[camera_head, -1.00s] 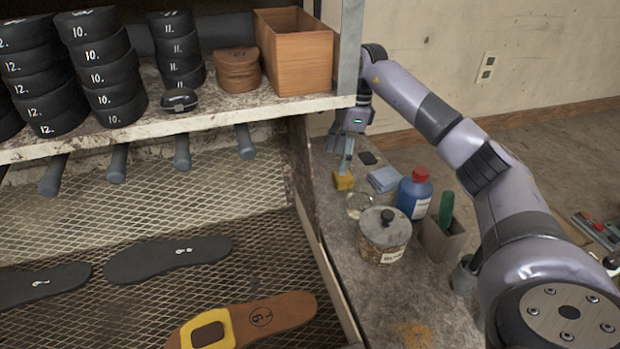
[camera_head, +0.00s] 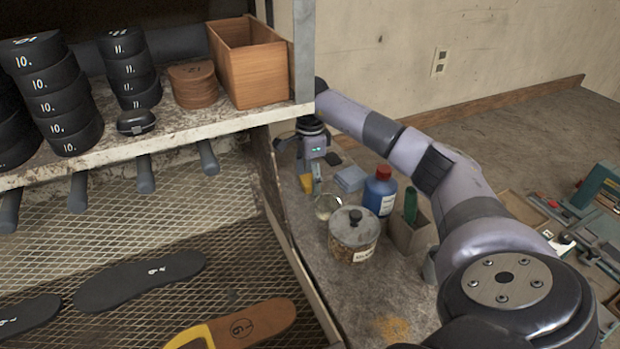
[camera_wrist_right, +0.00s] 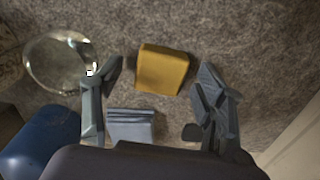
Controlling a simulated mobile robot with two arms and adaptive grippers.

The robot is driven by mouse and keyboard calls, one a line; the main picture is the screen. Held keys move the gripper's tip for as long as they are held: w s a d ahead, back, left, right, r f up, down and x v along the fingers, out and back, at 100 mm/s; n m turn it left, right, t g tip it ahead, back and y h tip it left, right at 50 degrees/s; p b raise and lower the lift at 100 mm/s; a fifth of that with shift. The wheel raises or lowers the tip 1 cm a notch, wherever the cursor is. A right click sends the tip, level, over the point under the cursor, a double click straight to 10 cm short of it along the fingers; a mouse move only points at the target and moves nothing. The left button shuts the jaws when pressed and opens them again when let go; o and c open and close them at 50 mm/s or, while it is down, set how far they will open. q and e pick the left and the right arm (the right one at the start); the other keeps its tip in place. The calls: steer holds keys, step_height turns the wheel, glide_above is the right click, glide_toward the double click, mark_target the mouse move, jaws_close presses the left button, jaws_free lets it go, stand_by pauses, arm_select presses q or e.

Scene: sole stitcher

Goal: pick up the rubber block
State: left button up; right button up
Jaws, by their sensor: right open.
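The rubber block appears to be the yellow block (camera_head: 306,184) on the narrow bench right of the shelf. In the head view it is partly hidden by my right gripper (camera_head: 313,178). The right wrist view shows the yellow block (camera_wrist_right: 162,69) whole, lying on the grey speckled surface. My right gripper (camera_wrist_right: 158,75) is open, with one finger on each side of the block in that view and a gap on both sides. Nothing is held. My left gripper is not in view.
A blue-grey block (camera_wrist_right: 130,125) lies close to the yellow one. A glass dish (camera_wrist_right: 58,62), a blue bottle (camera_head: 379,191) with a red cap, a lidded jar (camera_head: 353,236) and a box (camera_head: 409,237) holding a green item crowd the bench. The shelf post (camera_head: 304,50) stands close behind.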

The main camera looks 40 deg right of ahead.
steer(key=c, duration=1.2)
steer(key=shift+c, duration=0.2)
steer(key=shift+d+r+b, duration=0.2)
steer(key=shift+r+b, duration=0.1)
steer(key=shift+b, duration=0.2)
steer(key=r, duration=0.2)
steer(key=r+b, duration=0.1)
steer(key=r, duration=0.3)
steer(key=shift+s+d+r+b, duration=0.1)
steer(key=shift+d+r+b, duration=0.2)
steer(key=shift+b, duration=0.1)
steer(key=s+d+b, duration=0.1)
steer(key=s+d, duration=0.2)
steer(key=d, duration=0.6)
steer(key=s+d+b, duration=0.1)
steer(key=s+d, duration=0.1)
steer(key=d, duration=0.7)
steer(key=shift+s, duration=0.4)
